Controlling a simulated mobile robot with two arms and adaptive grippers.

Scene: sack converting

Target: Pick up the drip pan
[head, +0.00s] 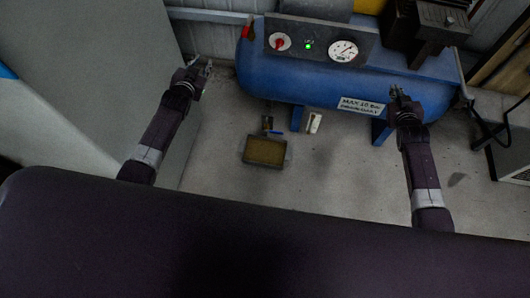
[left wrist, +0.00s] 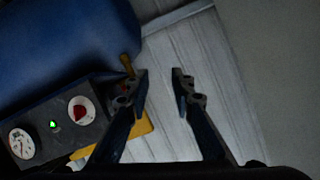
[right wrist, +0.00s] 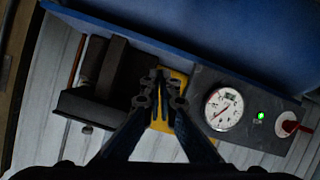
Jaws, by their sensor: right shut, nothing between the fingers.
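The drip pan (head: 265,151) is a small rectangular pan with a brownish-yellow inside. It sits on the floor in the head view, in front of the blue compressor tank and below a small drain valve (head: 267,124). My left gripper (head: 204,68) is raised at the upper left, apart from the pan. It is open and empty in the left wrist view (left wrist: 161,76). My right gripper (head: 398,91) is in front of the tank's right part, also apart from the pan. In the right wrist view (right wrist: 160,73) its fingertips are together with nothing between them. The pan shows in neither wrist view.
The blue tank (head: 310,80) stands on legs at the back, with a gauge panel (head: 318,46) and a white label (head: 361,106). A small white object (head: 314,123) stands right of the pan. A grey panel (head: 110,70) is at left. Floor around the pan's front is clear.

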